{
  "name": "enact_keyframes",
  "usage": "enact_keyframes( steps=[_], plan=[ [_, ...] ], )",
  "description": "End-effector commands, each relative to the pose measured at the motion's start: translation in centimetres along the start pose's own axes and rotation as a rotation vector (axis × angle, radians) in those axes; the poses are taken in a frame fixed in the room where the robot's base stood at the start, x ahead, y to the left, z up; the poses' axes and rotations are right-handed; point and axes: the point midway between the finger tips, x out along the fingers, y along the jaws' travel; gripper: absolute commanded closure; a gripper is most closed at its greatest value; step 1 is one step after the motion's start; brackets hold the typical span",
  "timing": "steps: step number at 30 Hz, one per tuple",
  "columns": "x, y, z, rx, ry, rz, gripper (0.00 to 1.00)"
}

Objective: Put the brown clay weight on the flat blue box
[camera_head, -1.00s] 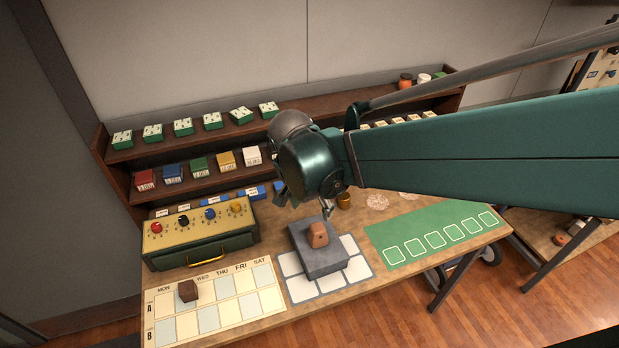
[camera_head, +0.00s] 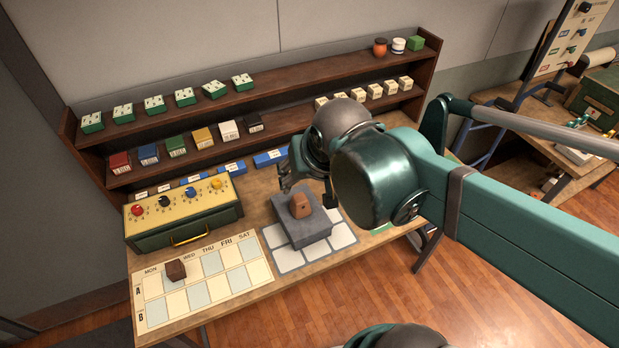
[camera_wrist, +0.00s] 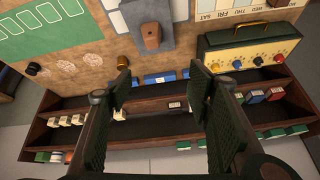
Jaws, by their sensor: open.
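A reddish-brown block (camera_head: 300,205), which looks like the clay weight, stands on a grey block (camera_head: 312,230) on the table. It also shows in the wrist view (camera_wrist: 152,38). Flat blue boxes lie along the back of the table: a longer one (camera_head: 270,158) and a smaller labelled one (camera_head: 232,167). Blue also shows between my fingers in the wrist view (camera_wrist: 160,77). I cannot tell which box is meant. My gripper (camera_head: 306,187) is open and empty, above and behind the brown block, facing the shelves. My arm hides part of the table's right side.
A darker brown cube (camera_head: 176,270) sits on the weekday chart (camera_head: 238,283). A yellow-topped box with knobs (camera_head: 182,212) stands left of the grey block. Shelves (camera_head: 260,100) with small boxes rise behind the table. A dark knob-like object (camera_wrist: 33,69) shows in the wrist view.

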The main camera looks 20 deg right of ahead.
Motion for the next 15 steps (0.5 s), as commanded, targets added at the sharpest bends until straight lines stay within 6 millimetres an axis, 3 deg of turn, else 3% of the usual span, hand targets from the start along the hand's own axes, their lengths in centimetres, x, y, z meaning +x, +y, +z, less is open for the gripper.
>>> enact_keyframes(
  steps=[15],
  plan=[
    [-2.1,0.4,1.2,-0.205,0.099,-0.042,0.49]
  ],
)
